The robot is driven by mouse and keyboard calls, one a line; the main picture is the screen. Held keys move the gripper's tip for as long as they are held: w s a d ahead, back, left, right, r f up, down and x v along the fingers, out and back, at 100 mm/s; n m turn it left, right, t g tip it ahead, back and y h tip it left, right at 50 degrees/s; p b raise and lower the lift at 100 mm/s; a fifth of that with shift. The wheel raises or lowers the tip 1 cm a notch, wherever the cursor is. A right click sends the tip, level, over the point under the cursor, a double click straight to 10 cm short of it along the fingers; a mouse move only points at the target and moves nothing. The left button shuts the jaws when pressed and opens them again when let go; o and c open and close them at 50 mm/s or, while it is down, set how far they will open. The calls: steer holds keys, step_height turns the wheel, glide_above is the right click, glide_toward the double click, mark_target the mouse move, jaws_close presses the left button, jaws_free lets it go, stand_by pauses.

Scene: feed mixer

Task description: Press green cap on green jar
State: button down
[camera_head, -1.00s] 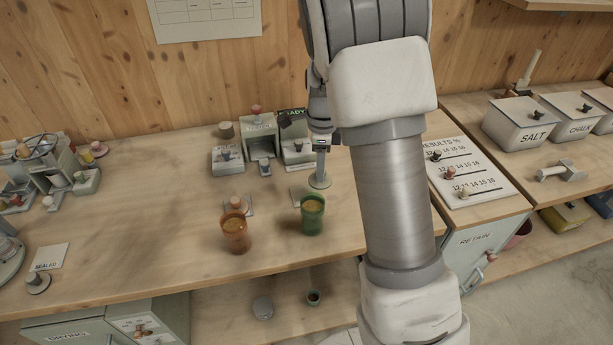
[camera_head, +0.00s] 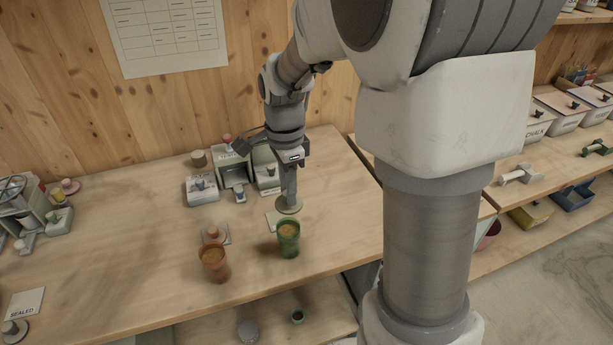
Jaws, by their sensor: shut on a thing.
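The green jar (camera_head: 288,241) stands upright and open on the workbench, with brownish feed inside. My gripper (camera_head: 288,192) points down above and behind the jar and is shut on the green cap (camera_head: 290,206), a flat grey-green disc. The cap is level and apart from the jar rim, just above it in the picture. My fingers hide the cap's handle.
An orange jar (camera_head: 214,263) stands left of the green jar, with an orange-knobbed cap (camera_head: 213,233) on a card behind it. Grey box units (camera_head: 234,172) stand at the back near the wooden wall. The bench's left middle is clear.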

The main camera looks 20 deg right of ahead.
mark_target(286, 205)
steer(key=shift+s+a, duration=0.3)
steer(key=shift+a, duration=0.05)
steer(key=shift+f+b, duration=2.5)
steer(key=shift+f, duration=0.6)
steer(key=shift+f, duration=0.15)
steer(key=shift+c, duration=0.2)
jaws_free()
stand_by(0.4)
steer(key=shift+r+p, duration=3)
steer(key=shift+r, duration=0.6)
